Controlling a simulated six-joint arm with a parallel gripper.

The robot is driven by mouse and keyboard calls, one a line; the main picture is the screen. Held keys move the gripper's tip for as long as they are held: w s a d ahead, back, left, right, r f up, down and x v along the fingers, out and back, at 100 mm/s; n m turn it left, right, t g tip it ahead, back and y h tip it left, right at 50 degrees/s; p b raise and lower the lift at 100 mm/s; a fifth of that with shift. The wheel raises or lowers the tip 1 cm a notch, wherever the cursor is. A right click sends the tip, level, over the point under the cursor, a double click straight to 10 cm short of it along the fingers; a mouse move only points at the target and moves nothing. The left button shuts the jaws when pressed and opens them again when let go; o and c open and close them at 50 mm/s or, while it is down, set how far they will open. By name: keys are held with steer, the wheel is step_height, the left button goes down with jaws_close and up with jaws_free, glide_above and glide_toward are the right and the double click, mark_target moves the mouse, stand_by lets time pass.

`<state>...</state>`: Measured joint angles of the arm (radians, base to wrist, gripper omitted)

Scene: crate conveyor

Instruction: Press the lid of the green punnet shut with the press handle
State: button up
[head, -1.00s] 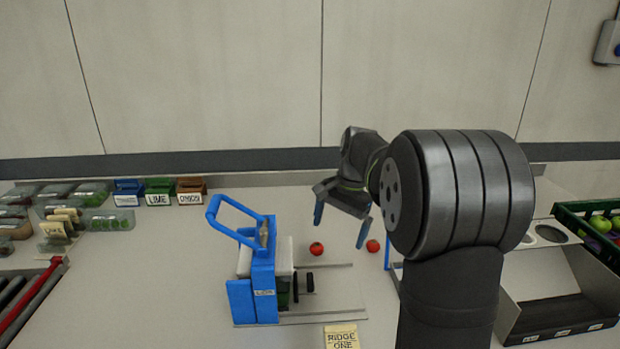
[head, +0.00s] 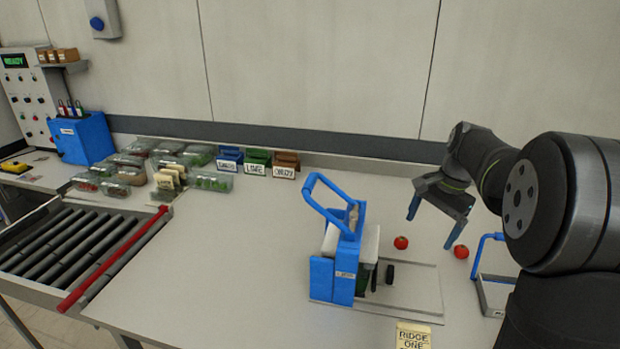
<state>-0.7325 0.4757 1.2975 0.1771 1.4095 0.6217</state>
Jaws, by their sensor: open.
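The blue press (head: 345,270) stands on its grey base plate (head: 420,290) near the middle of the table. Its looped blue press handle (head: 318,205) is raised and tilts up to the left. A dark green piece, seemingly the green punnet (head: 369,279), shows only as a sliver behind the press's blue front; its lid is hidden from this view. My gripper (head: 434,222) is open and empty, with its blue-tipped fingers pointing down. It hangs to the right of the press and apart from the handle.
Two red tomatoes (head: 401,243) (head: 461,252) lie right of the press. A blue-handled tray (head: 492,294) stands beside my arm. Clear punnets (head: 211,181) and labelled bins (head: 257,162) line the back left. A roller conveyor (head: 70,250) with a red bar is at left. The front-left table is clear.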

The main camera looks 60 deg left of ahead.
steer(key=shift+s+a+r, duration=0.1)
steer(key=shift+a+r, duration=0.05)
steer(key=c, duration=0.3)
steer(key=s+a+r+n+g+y, duration=0.1)
steer(key=r, duration=0.1)
steer(key=s+a+r+n+g+y, duration=0.1)
steer(key=a+r, duration=0.1)
steer(key=s+a+r+n+g+y, duration=0.1)
steer(key=s+a+r, duration=0.1)
steer(key=shift+s+r, duration=0.1)
steer(key=c, duration=1.5)
steer(key=s+a+r+n+g+y, duration=0.1)
steer(key=r, duration=0.2)
steer(key=s+a+r+n+g+y, duration=0.1)
steer(key=s+r+n, duration=0.1)
steer(key=r, duration=0.2)
steer(key=s+a+r+n+g+y, duration=0.1)
steer(key=a+r+n, duration=0.1)
steer(key=r, duration=0.1)
steer(key=shift+s+r+y, duration=0.15)
steer(key=shift+s+y, duration=0.15)
steer(key=shift+y, duration=0.1)
jaws_close()
